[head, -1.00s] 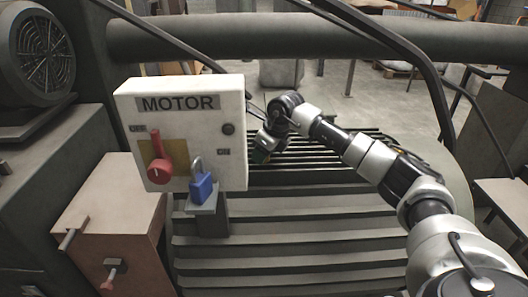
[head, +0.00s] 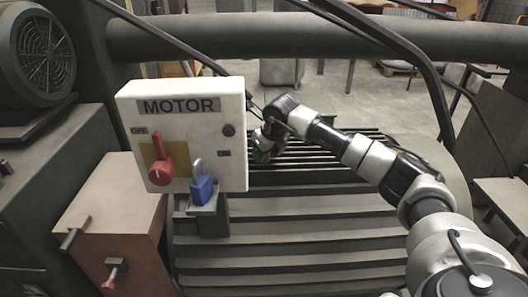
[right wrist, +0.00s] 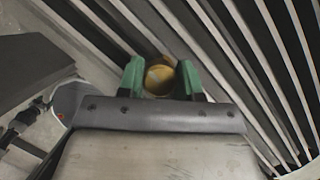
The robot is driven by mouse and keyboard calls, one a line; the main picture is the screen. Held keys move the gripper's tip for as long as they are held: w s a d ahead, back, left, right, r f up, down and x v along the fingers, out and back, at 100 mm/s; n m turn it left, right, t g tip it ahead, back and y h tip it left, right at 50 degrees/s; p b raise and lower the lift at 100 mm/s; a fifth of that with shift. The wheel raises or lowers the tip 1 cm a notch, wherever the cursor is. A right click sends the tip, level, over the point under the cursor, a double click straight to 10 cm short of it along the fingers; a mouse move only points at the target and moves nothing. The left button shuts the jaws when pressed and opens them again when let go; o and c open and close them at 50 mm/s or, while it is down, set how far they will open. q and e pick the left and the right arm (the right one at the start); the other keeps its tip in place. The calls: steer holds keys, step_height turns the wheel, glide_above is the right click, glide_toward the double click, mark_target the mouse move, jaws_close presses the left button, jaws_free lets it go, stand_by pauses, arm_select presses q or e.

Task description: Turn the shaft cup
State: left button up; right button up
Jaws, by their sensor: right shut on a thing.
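The shaft cup (right wrist: 160,80) is a small round brass-yellow piece between the two green fingers of my right gripper (right wrist: 161,76) in the right wrist view. The fingers are shut on its sides. In the head view my right gripper (head: 262,152) points down at the slatted bed, just right of the motor box; the cup is hidden there behind the box and the gripper. My left gripper is not in view.
The white MOTOR box (head: 196,125) with a red switch (head: 159,168) and blue padlock (head: 202,187) stands close left of my right gripper. Dark slats (head: 290,245) lie below. A thick dark tube (head: 300,36) crosses behind.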

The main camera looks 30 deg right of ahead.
steer(key=o, duration=0.9)
steer(key=shift+r, duration=0.1)
steer(key=v, duration=1)
steer(key=shift+s+d+r, duration=0.1)
steer(key=shift+s+r, duration=0.1)
steer(key=shift+r, duration=0.05)
